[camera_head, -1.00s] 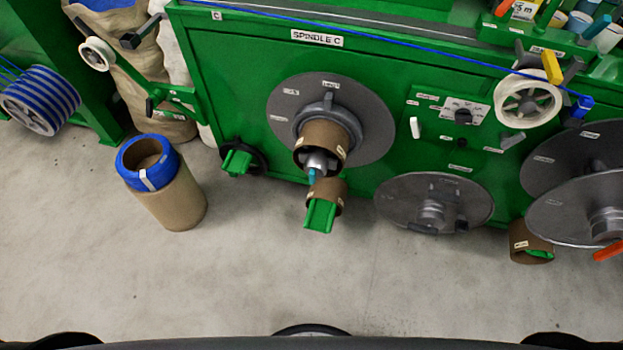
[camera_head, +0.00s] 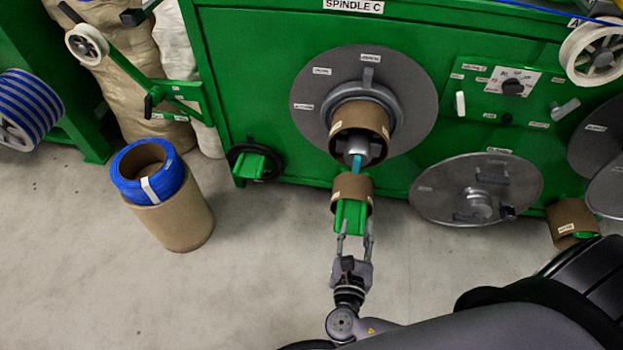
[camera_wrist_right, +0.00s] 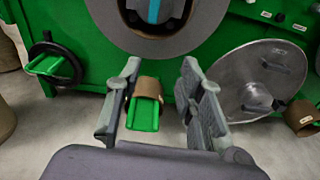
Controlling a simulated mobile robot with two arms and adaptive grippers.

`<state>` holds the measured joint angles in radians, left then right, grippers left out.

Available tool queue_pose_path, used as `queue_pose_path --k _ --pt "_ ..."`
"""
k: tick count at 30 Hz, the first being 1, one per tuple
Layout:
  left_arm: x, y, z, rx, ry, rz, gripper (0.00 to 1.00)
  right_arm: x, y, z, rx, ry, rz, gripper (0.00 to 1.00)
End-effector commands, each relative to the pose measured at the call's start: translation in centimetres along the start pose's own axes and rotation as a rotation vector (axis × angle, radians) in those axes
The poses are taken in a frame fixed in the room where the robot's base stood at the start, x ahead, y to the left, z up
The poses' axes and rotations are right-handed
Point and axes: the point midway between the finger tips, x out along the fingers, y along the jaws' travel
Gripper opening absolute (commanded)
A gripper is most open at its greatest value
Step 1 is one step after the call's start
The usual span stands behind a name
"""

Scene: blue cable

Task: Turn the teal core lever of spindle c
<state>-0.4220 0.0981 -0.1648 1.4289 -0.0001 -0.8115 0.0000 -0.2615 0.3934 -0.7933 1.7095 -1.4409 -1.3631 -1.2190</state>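Spindle C is a grey disc (camera_head: 413,88) on the green cabinet, with a brown cardboard core (camera_head: 361,116) around its hub. The teal core lever (camera_head: 357,163) sticks out downward from the hub's front end. In the right wrist view the teal lever (camera_wrist_right: 154,11) shows at the top edge, inside the core's ring. My right gripper (camera_head: 355,236) is below the lever, in front of a green bracket. Its two fingers (camera_wrist_right: 160,95) are spread apart with nothing gripped, and the bracket shows between them. My left gripper is not in view.
A green bracket (camera_head: 350,216) with a small brown core (camera_head: 352,187) juts out below the spindle. A loose metal flange disc (camera_head: 440,190) leans at the right. A cardboard tube with blue cable (camera_head: 180,215) stands on the floor at left. Clear floor lies between.

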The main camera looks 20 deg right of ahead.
Motion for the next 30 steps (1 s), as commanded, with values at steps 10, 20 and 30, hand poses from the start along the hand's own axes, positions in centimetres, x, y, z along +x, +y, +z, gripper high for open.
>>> queue_pose_path --k 10,20,30 --pt "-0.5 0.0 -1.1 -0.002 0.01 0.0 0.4 1.1 0.5 3.5 -0.047 -0.119 0.002 0.35" --pt "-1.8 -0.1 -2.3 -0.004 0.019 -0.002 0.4 8.2 0.5 4.2 -0.046 -0.117 0.003 0.35" --pt "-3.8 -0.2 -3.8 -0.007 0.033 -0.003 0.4 14.5 0.5 4.8 -0.046 -0.114 0.003 0.35"
